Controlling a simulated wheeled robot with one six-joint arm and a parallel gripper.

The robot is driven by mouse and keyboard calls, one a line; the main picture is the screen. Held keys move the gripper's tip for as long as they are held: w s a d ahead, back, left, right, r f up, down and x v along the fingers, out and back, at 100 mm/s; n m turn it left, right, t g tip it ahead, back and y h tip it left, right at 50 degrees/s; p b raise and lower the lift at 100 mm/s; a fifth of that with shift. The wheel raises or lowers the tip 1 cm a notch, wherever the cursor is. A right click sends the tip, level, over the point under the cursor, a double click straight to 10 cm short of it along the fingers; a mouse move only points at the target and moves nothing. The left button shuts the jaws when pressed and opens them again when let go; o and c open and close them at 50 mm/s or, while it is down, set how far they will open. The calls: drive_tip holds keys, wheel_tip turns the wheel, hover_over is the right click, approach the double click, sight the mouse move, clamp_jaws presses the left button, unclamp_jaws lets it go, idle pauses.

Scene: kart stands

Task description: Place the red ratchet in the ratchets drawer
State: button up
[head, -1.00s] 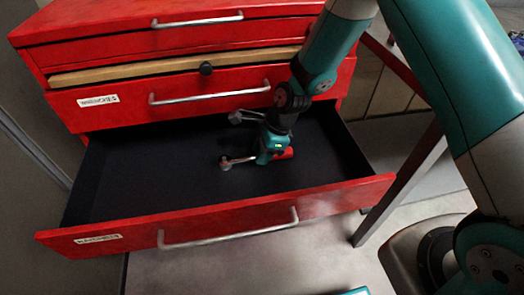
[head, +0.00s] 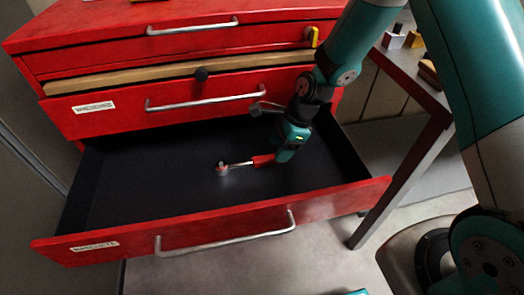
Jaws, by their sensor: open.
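The red ratchet (head: 262,160) lies in the open lower drawer (head: 130,185), on its dark floor. Its silver head (head: 221,168) points left and its red handle points right. My gripper (head: 281,157) is down inside the drawer at the right end of the handle, with its jaws open. The fingertips are small and partly hidden, so I cannot tell whether they touch the handle. The drawer's front carries a white label (head: 95,246), too blurred to read, and a silver bar handle (head: 225,239).
The red cabinet (head: 190,57) has closed drawers above, one with a label (head: 94,107), and a wooden board (head: 150,77) between them. A workbench (head: 410,85) with small blocks stands at the right. Most of the drawer's left side is free.

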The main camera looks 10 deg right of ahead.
drive_tip(key=d, duration=0.7)
drive_tip(key=shift+s+r, duration=0.1)
drive_tip(key=shift+s, duration=0.05)
drive_tip(key=s+a+r+n, duration=0.35)
drive_tip(key=r+n, duration=0.25)
drive_tip(key=r, duration=0.2)
drive_tip(key=s+a+r+n, duration=0.35)
drive_tip(key=r+n, duration=0.25)
drive_tip(key=r, duration=0.2)
drive_tip(key=s+a+r+n, duration=0.1)
drive_tip(key=s+r+n, duration=0.3)
drive_tip(key=s+n, duration=0.2)
drive_tip(key=s+a+r+n, duration=0.1)
drive_tip(key=s+r+n, duration=0.3)
drive_tip(key=s+n, duration=0.3)
drive_tip(key=s, duration=0.3)
drive_tip(key=shift+r+n, duration=0.25)
drive_tip(key=shift+n, duration=0.05)
drive_tip(key=shift+w, duration=0.1)
